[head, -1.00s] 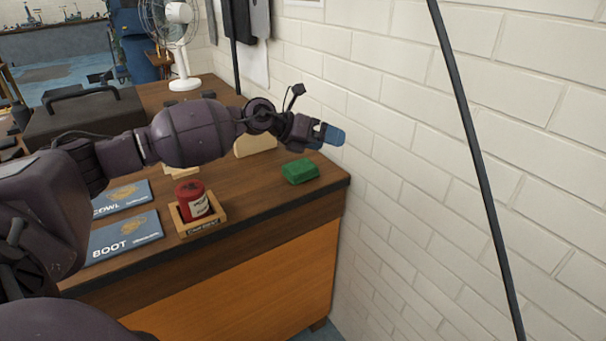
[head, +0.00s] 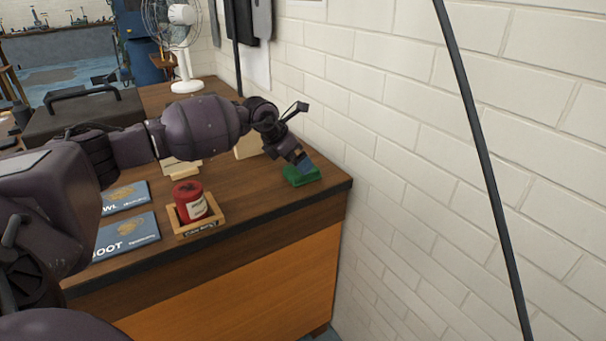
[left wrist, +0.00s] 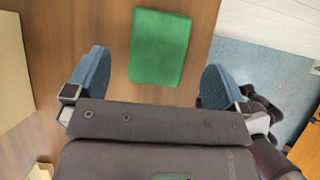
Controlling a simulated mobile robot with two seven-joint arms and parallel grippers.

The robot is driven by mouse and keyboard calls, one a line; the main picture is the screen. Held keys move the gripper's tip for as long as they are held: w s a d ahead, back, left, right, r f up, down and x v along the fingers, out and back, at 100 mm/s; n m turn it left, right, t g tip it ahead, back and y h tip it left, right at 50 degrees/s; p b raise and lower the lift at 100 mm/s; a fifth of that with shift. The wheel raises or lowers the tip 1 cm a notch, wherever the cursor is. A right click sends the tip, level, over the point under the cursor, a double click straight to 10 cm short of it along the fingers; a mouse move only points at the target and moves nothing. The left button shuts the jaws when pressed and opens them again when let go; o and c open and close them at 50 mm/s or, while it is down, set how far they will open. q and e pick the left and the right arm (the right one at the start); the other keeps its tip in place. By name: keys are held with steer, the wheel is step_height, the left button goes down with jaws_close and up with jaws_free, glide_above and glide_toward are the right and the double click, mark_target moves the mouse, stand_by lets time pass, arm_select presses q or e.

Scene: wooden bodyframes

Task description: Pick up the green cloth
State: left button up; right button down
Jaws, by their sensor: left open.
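The green cloth (head: 302,178) is a small folded block lying on the wooden bench top near its right front corner, by the white brick wall. My left gripper (head: 306,163) points down at the cloth and partly covers it in the head view. In the left wrist view the cloth (left wrist: 159,47) lies ahead of and between the two blue fingertips of my left gripper (left wrist: 155,82). The fingers are wide apart, with nothing between them. I cannot tell the exact height above the cloth. My right gripper is not in view.
A red can (head: 189,202) sits in a wooden tray (head: 201,228) left of the cloth. Blue cards (head: 125,236) lie further left. A black case (head: 85,115) and a white fan (head: 181,50) stand behind. The brick wall (head: 420,130) closes the right side.

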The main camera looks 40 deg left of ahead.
arm_select(q)
steer(key=x, duration=0.4)
steer(key=shift+a+f+b, duration=0.1)
steer(key=shift+f+b, duration=0.2)
steer(key=shift+b, duration=0.1)
steer(key=shift+w+f, duration=0.2)
steer(key=shift+f, duration=0.1)
steer(key=shift+r, duration=0.1)
steer(key=shift+c, duration=0.3)
steer(key=c, duration=0.9)
steer(key=shift+o, duration=0.2)
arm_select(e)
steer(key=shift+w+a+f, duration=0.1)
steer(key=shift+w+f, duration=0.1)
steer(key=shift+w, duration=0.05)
arm_select(q)
steer(key=shift+r, duration=0.1)
step_height(320, 180, up, 20)
steer(key=p, duration=0.1)
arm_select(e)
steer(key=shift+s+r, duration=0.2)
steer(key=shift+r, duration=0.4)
